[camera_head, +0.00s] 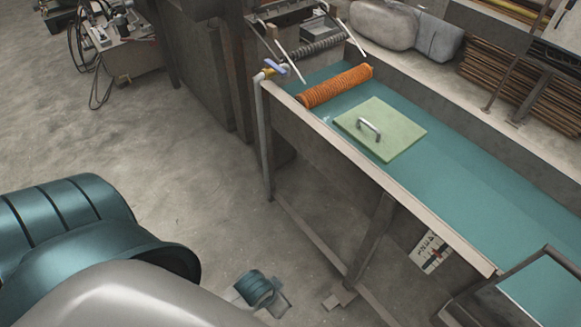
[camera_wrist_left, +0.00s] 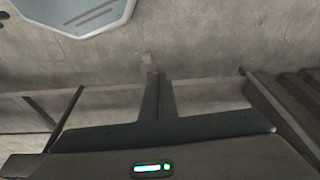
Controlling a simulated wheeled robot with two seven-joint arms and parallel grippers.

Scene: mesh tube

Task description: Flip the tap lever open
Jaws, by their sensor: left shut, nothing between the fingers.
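The tap (camera_head: 267,74) is a small yellow brass fitting with a blue-violet lever (camera_head: 275,66), at the far left corner of the teal-topped table in the head view. The lever is small, and I cannot tell its exact angle. My left arm (camera_head: 90,250) fills the lower left of the head view, well apart from the tap. The body of my left gripper (camera_wrist_left: 160,140) crosses the bottom of the left wrist view; it is shut and empty, but its fingertips are not clear. The tap does not show in the wrist view. My right gripper is not in view.
The teal table (camera_head: 470,205) carries an orange mesh roll (camera_head: 336,86) and a pale green board (camera_head: 380,130) with a handle. A grey pipe (camera_head: 263,140) drops below the tap.

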